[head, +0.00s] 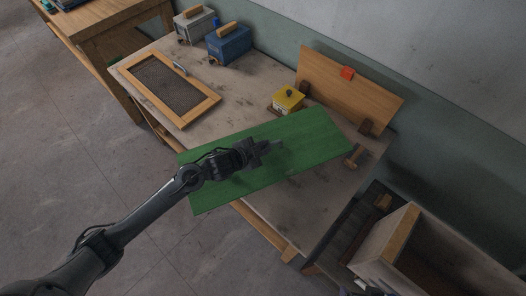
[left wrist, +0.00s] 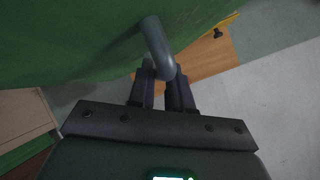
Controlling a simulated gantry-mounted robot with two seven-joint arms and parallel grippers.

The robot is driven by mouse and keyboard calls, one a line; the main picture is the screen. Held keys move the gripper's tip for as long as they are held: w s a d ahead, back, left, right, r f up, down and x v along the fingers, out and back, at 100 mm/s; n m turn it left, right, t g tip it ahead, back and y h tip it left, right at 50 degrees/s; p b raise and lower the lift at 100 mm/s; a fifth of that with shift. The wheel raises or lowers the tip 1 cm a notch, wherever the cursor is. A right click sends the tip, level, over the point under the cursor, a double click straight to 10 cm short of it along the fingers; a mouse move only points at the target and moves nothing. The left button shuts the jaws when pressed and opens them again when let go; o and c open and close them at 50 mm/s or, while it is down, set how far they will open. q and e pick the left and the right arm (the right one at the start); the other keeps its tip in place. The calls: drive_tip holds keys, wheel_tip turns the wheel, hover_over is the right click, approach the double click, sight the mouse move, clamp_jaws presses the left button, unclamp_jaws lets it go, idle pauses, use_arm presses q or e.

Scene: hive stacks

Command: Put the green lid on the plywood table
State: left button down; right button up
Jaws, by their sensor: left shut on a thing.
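The green lid (head: 300,140) is a flat rectangular panel above the front right part of a worn, pale-topped table (head: 225,105). Its lower left part extends past the table's front edge. My left gripper (head: 268,150) is shut on the lid's handle. In the left wrist view the fingers (left wrist: 160,88) close on the grey bar handle (left wrist: 157,45), and the lid's green face (left wrist: 70,35) fills the upper left. I cannot tell how far the lid is above the tabletop. A second table (head: 110,22), with a brown wooden top, stands at the upper left. My right gripper is not in view.
A framed mesh screen (head: 165,85), a grey box (head: 195,25) and a blue box (head: 229,43) are on the pale table's left half. A yellow box (head: 288,98), a leaning board (head: 345,90) and a brush (head: 355,156) are near the lid. An open box (head: 400,240) stands lower right.

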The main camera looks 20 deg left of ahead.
use_arm(q)
drive_tip(key=shift+f, duration=1.2)
drive_tip(key=shift+f+b, duration=0.45)
drive_tip(key=shift+f, duration=0.2)
drive_tip(key=c, duration=1.4)
unclamp_jaws()
drive_tip(key=shift+f, duration=0.15)
drive_tip(key=shift+c, duration=0.2)
drive_tip(key=o, duration=0.4)
